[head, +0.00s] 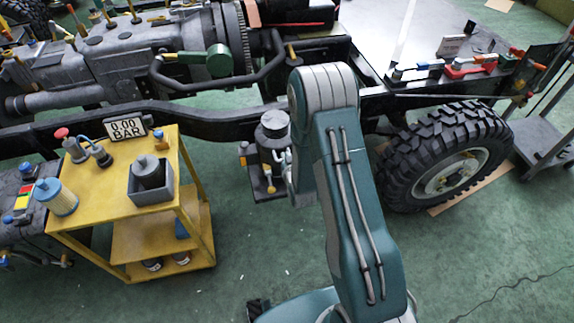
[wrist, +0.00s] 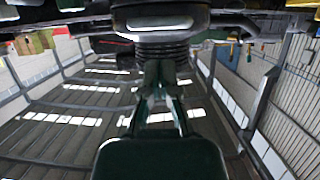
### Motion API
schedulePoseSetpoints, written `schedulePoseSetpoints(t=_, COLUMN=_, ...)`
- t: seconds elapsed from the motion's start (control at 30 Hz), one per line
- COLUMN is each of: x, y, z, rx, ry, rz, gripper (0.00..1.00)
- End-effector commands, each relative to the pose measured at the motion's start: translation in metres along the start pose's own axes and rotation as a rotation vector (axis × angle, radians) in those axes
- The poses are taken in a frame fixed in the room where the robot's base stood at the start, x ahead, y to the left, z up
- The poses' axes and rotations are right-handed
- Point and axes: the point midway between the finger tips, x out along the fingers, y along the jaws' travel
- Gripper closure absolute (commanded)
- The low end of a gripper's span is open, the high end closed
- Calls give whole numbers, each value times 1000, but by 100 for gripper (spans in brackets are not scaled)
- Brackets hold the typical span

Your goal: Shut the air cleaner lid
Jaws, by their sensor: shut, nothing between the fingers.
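A dark upright cylinder with a round grey top (head: 274,122) stands beside the chassis rail in the head view, just left of my arm. It may be the air cleaner; I cannot tell how its lid sits. My gripper (wrist: 160,75) shows in the wrist view with its fingertips together and nothing between them. Beyond the fingertips is a dark ribbed round part (wrist: 162,50) under a wide rounded body (wrist: 160,18); I cannot tell whether they touch. In the head view my arm hides the gripper.
The chassis rail (head: 215,117) runs behind my arm. A large tyre (head: 400,175) stands at right. Green floor is clear in front.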

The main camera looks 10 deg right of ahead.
Motion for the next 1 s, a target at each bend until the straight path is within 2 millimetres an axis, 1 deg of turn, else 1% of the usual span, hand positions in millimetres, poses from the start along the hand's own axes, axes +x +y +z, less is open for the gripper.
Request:
schedulePoseSetpoints(t=0.03, x=2, y=0, z=-10, rx=0, ry=10, rz=0, gripper=100)
schedulePoseSetpoints(t=0.07, x=3, y=0, z=-14, rx=0, ry=14, rz=0, gripper=100)
schedulePoseSetpoints(t=0.1, x=-2, y=0, z=-4, rx=0, ry=6, rz=0, gripper=100)
schedulePoseSetpoints(t=0.33, x=-22, y=0, z=20, rx=0, ry=10, rz=0, gripper=100)
schedulePoseSetpoints(t=0.6, x=-52, y=0, z=54, rx=0, ry=11, rz=0, gripper=100)
schedulePoseSetpoints(t=0.7, x=-58, y=0, z=61, rx=0, ry=14, rz=0, gripper=100)
schedulePoseSetpoints(t=0.8, x=-60, y=0, z=64, rx=0, ry=16, rz=0, gripper=100)
schedulePoseSetpoints(t=1.0, x=-61, y=0, z=63, rx=0, ry=17, rz=0, gripper=100)
